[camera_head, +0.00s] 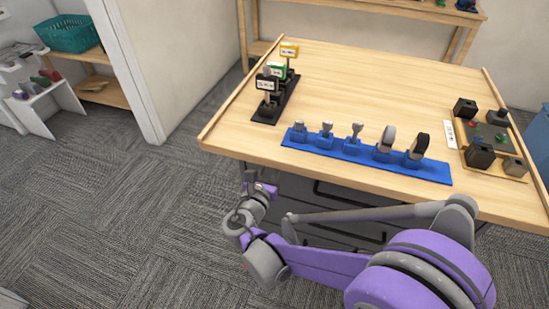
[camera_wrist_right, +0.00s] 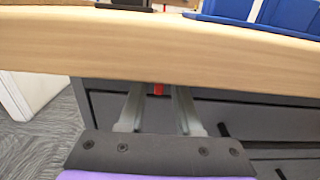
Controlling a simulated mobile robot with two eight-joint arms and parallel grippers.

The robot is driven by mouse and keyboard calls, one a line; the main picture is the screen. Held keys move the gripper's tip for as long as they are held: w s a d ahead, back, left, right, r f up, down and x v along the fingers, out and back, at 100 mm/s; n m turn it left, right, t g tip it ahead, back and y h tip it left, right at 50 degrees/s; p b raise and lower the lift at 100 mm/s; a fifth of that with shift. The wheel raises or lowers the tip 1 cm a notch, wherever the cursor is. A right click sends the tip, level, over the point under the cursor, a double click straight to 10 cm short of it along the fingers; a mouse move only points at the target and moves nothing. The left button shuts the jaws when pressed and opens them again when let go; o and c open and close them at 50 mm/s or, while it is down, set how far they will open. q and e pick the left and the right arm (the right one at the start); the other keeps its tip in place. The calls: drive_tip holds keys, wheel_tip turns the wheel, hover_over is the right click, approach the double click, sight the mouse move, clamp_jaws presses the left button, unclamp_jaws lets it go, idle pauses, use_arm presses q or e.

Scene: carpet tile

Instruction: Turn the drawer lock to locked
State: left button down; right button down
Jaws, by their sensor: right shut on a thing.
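The dark grey drawer unit (camera_wrist_right: 270,120) is under the wooden table's front edge. In the right wrist view a small red piece (camera_wrist_right: 158,89) shows at the top of the drawer front, between my right gripper's fingertips; it appears to be the drawer lock's turning part. My right gripper (camera_wrist_right: 157,95) is shut on this red piece. The fingers hide its sides, and I cannot tell which way the lock is turned. In the head view my right gripper (camera_head: 256,183) is at the table's front left, close to the drawer unit (camera_head: 345,202). My left gripper is not in view.
The wooden tabletop (camera_head: 380,85) overhangs just above my right gripper. It holds a blue rack (camera_head: 350,157) of tools, a black stand (camera_head: 277,100) with small signs, and a board of dark blocks (camera_head: 480,157). Carpet (camera_head: 130,220) to the left is clear.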

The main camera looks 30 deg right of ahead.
idle(0.4)
drive_tip(key=c, duration=0.9)
unclamp_jaws()
drive_tip(key=shift+s+a, duration=0.1)
drive_tip(key=v, duration=1)
drive_tip(key=shift+s+a+p, duration=0.15)
drive_tip(key=shift+s+p, duration=0.1)
drive_tip(key=shift+p, duration=0.15)
